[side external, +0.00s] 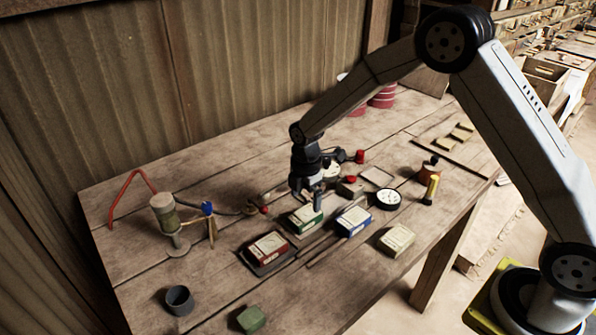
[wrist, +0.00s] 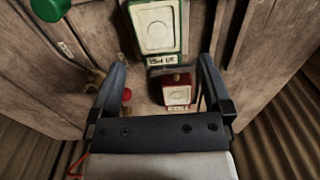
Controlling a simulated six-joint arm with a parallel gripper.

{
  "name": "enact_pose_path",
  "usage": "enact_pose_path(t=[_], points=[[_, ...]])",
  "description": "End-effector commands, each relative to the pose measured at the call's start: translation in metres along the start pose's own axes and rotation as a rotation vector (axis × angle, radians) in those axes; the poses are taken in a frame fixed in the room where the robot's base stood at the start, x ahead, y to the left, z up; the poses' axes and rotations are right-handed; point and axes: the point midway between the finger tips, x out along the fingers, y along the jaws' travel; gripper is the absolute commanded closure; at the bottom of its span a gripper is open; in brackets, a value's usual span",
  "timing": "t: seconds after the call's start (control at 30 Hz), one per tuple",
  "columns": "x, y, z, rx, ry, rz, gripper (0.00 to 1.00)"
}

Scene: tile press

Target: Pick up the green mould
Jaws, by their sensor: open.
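The green mould (side external: 305,219) is a block with a pale top and green sides, lying on the wooden table. In the wrist view its green-rimmed pale face (wrist: 158,26) shows at the top centre, beyond the fingertips, with its top edge cut off. My gripper (side external: 318,203) points down close above the green mould in the side view, partly covering it. In the wrist view my gripper (wrist: 163,63) has its fingers spread wide, with nothing held between them.
A red mould (side external: 268,246) lies to the left and a blue mould (side external: 354,221) to the right. A pale block (side external: 397,240), round dial (side external: 388,199), grey cup (side external: 179,300) and green block (side external: 251,319) stand around. The table's front middle has free room.

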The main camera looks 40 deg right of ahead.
Motion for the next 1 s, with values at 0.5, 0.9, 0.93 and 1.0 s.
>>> enact_pose_path(t=[0.5, 0.9, 0.93, 1.0], points=[[0.021, 0.001, 0.0, 0.002, 0.0, 0.001, 0.0], [0.06, 0.001, 0.001, 0.002, 0.0, 0.001, 0.0], [0.062, 0.001, 0.001, 0.002, 0.0, 0.001, 0.0], [0.064, 0.001, 0.001, 0.002, 0.0, 0.002, 0.0]])
